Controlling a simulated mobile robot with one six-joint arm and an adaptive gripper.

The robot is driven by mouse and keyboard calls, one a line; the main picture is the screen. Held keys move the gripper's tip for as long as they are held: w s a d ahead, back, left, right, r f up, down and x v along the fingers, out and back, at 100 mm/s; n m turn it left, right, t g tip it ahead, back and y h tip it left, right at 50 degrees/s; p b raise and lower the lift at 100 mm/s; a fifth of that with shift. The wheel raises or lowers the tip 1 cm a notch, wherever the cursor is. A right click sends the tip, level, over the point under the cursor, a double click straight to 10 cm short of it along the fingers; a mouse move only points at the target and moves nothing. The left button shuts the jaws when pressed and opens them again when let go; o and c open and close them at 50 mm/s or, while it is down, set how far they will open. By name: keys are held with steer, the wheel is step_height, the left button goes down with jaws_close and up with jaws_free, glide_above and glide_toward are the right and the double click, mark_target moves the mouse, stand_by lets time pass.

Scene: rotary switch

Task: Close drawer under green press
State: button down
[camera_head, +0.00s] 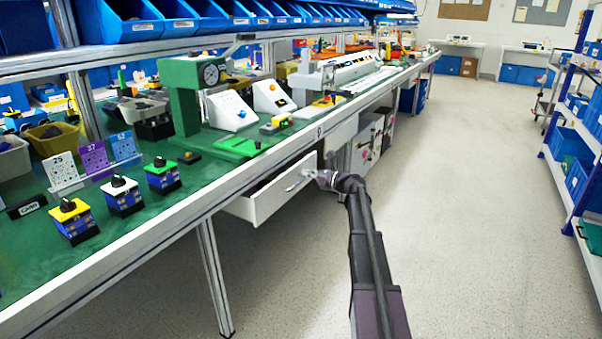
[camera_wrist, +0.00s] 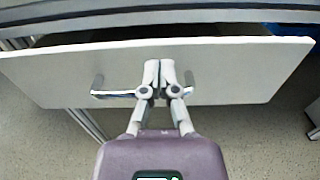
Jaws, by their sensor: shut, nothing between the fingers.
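The green press (camera_head: 195,90) with a round dial stands on the workbench. Under it, a white drawer (camera_head: 262,200) is pulled out from below the bench edge. The drawer front (camera_wrist: 235,72) also fills much of the wrist view, with a dark gap behind its top edge. A metal bar handle (camera_wrist: 112,94) runs across the front. My gripper (camera_head: 318,177) is at the drawer front, and in the wrist view its fingers (camera_wrist: 159,72) are together in front of the handle's middle, hiding that part. I cannot tell whether they touch the front.
A second white drawer unit (camera_head: 340,135) and a cabinet (camera_head: 368,140) stand under the bench farther along. A bench leg (camera_head: 214,275) is left of the drawer. Blue shelving (camera_head: 580,130) stands at the right. The floor (camera_head: 470,200) between is clear.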

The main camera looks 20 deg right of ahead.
steer(key=v, duration=1.1)
steer(key=s+a+f+n+g+h, duration=0.1)
steer(key=s+a+f+n+g, duration=0.3)
steer(key=a, duration=0.3)
steer(key=s+a+f+n+g+h+p, duration=0.1)
steer(key=s+a+f+n+g, duration=0.15)
steer(key=a+n, duration=0.4)
steer(key=s+a+f+n+g, duration=0.2)
steer(key=s+a+f+n, duration=0.15)
steer(key=a, duration=0.55)
steer(key=s+a+f+n+g+h, duration=0.2)
steer(key=s+n+h, duration=0.1)
steer(key=s, duration=0.3)
steer(key=s+a+f+n+g+h+p, duration=0.1)
steer(key=s+a+n+h, duration=0.1)
steer(key=s+n, duration=0.4)
steer(key=s+a+f+n+g+h, duration=0.2)
steer(key=s+n+h, duration=0.2)
steer(key=s, duration=0.3)
steer(key=shift+s+a+f+n+g+p, duration=0.15)
steer(key=shift+a+f+n+g+p, duration=0.25)
steer(key=shift+n, duration=0.3)
steer(key=shift+d, duration=0.1)
